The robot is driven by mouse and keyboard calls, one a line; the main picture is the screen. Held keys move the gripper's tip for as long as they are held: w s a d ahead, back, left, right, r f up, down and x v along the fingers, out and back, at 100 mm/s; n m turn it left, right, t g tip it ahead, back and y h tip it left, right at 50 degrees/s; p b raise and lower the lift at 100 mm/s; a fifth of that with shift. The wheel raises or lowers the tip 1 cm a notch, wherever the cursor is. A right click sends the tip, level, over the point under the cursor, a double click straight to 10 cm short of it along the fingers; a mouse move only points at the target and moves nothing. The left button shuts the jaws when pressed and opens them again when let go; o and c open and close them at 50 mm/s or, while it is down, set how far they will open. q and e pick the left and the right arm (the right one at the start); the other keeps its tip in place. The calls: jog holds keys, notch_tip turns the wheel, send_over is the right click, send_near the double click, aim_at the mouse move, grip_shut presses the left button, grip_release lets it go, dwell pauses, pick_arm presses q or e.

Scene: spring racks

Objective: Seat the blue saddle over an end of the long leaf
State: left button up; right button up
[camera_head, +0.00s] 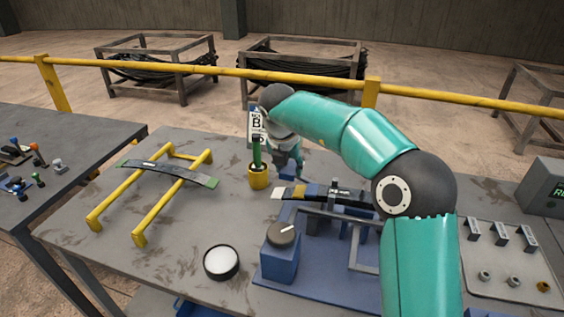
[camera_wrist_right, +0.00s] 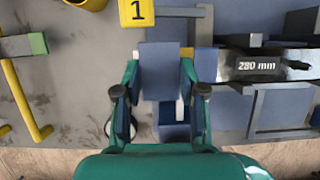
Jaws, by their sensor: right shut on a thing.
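The blue saddle (camera_wrist_right: 159,68) is between the fingers of my right gripper (camera_wrist_right: 160,92) in the right wrist view. In the head view the right gripper (camera_head: 290,165) points down just behind the left end of a dark leaf (camera_head: 325,193) in the blue fixture. The wrist view shows this leaf (camera_wrist_right: 294,65) with a "280 mm" label, and yellow and blue bands towards the saddle. The saddle overlaps that end in the picture; I cannot tell whether they touch. Another dark leaf (camera_head: 170,172) with green ends lies across a yellow rack (camera_head: 150,215). My left gripper is not in view.
A yellow cup (camera_head: 258,178) with a green-handled tool stands just left of the gripper. A dial box (camera_head: 281,255) and a round white-topped pot (camera_head: 221,262) are in front. A tray (camera_head: 510,265) with small parts lies at right.

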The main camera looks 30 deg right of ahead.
aim_at(284, 172)
jog(key=shift+w+a, duration=0.2)
jog(key=shift+a, duration=0.15)
jog(key=shift+a+p, duration=0.1)
jog(key=shift+p, duration=0.3)
notch_tip(284, 172, down, 2)
jog(key=shift+s+b, duration=0.1)
jog(key=shift+b, duration=0.5)
jog(key=shift+f+b, duration=0.4)
jog(key=shift+f, duration=0.4)
jog(key=shift+f+b, duration=0.35)
jog(key=shift+f, duration=0.5)
jog(key=shift+s+f+p, duration=0.1)
jog(key=shift+p, duration=0.35)
jog(key=shift+p, duration=0.9)
jog(key=shift+f, duration=0.5)
